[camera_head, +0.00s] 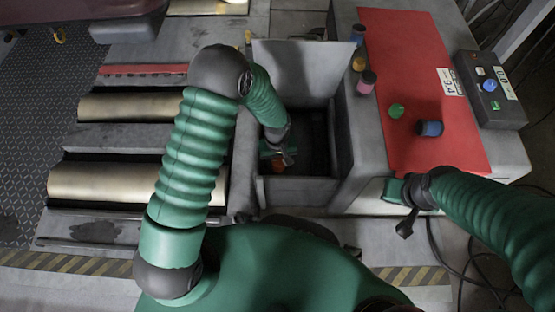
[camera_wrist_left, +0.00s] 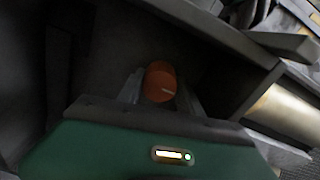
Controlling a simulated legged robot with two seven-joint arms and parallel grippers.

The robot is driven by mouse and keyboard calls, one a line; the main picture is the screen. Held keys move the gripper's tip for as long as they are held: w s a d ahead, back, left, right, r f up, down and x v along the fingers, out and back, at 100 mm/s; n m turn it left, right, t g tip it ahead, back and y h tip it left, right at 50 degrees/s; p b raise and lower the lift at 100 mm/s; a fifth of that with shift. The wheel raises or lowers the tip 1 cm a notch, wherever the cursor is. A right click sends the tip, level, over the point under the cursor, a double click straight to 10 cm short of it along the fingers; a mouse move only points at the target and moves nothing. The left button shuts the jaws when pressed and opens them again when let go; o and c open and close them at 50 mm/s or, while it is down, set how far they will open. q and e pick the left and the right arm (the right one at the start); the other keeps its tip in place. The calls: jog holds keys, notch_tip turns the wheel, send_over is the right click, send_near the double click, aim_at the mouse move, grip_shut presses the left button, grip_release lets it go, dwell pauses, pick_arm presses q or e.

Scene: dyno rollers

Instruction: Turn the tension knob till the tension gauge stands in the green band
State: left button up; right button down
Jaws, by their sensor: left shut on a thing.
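In the head view my left gripper (camera_head: 279,156) reaches down into the open grey bin, shut on the orange knob (camera_head: 287,161), which is partly hidden. My right gripper (camera_head: 396,190) is beside the front of the grey cabinet; its fingers cannot be made out. I cannot make out a tension gauge or a green band in either view.
The grey bin (camera_head: 300,190) has walls close around my left gripper. A control box (camera_head: 490,92) with buttons stands at the right. Metal rollers (camera_head: 110,182) lie at the left. Cables hang by the right arm.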

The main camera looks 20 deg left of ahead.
pick_arm(q)
jog(key=shift+c, duration=1.2)
jog(key=shift+r+m+p, duration=0.15)
jog(key=shift+m+p, duration=0.25)
jog(key=shift+p, duration=0.4)
jog(key=m+p, duration=0.5)
jog(key=p, duration=0.1)
jog(key=shift+s+r+m+p, duration=0.1)
jog(key=shift+m+p, duration=0.2)
jog(key=m+p, duration=0.3)
jog(key=m, duration=0.1)
jog(key=shift+m, duration=0.3)
jog(key=shift+d+f+m+g+p, duration=0.15)
jog(key=shift+m+p, duration=0.45)
jog(key=shift+m, duration=0.3)
jog(key=shift+f+m+g+p, duration=0.15)
jog(key=shift+m+p, duration=0.45)
jog(key=shift+m, duration=0.3)
jog(key=o, duration=1.4)
jog(key=shift+r, duration=0.1)
jog(key=shift+c, duration=0.2)
